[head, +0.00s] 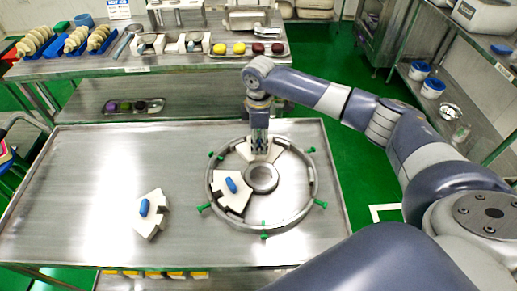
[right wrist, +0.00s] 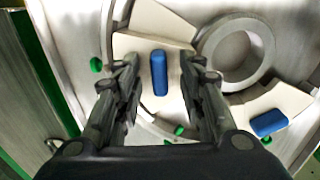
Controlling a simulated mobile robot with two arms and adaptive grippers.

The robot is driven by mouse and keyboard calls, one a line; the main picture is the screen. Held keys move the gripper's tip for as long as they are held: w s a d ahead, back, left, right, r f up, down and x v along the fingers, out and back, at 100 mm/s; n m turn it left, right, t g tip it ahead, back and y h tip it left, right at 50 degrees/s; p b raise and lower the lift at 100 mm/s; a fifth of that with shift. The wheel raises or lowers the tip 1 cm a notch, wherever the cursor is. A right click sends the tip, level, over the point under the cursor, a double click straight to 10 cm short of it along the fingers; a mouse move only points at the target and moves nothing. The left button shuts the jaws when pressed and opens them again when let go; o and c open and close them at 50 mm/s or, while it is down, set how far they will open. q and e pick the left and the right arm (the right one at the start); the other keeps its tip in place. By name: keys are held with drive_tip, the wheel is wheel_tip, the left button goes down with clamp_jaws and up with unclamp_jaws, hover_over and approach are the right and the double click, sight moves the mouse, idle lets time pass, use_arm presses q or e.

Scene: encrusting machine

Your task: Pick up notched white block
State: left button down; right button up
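A notched white block (head: 150,222) with a blue handle (head: 144,207) lies on the left part of the metal table. Two more white blocks sit inside a metal ring: one at the lower left (head: 232,192), one at the top (head: 281,158). My right gripper (head: 259,150) is low over the top block. In the right wrist view, its fingers (right wrist: 164,64) are spread on both sides of that block's blue handle (right wrist: 159,73), with gaps. The gripper hides the handle in the head view. My left gripper is not in view.
The metal ring (head: 213,208) has green knobs (head: 321,203) around it and a round hub (head: 262,178) in its middle. The table (head: 75,185) is otherwise clear. A back bench (head: 150,66) holds trays with food pieces, and shelving stands at the right.

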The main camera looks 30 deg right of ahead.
sight(259, 141)
clamp_jaws()
drive_tip(key=shift+r, duration=0.2)
wheel_tip(259, 141, up, 10)
drive_tip(key=b, duration=0.1)
drive_tip(key=shift+f+b, duration=0.15)
drive_tip(key=shift+b, duration=0.2)
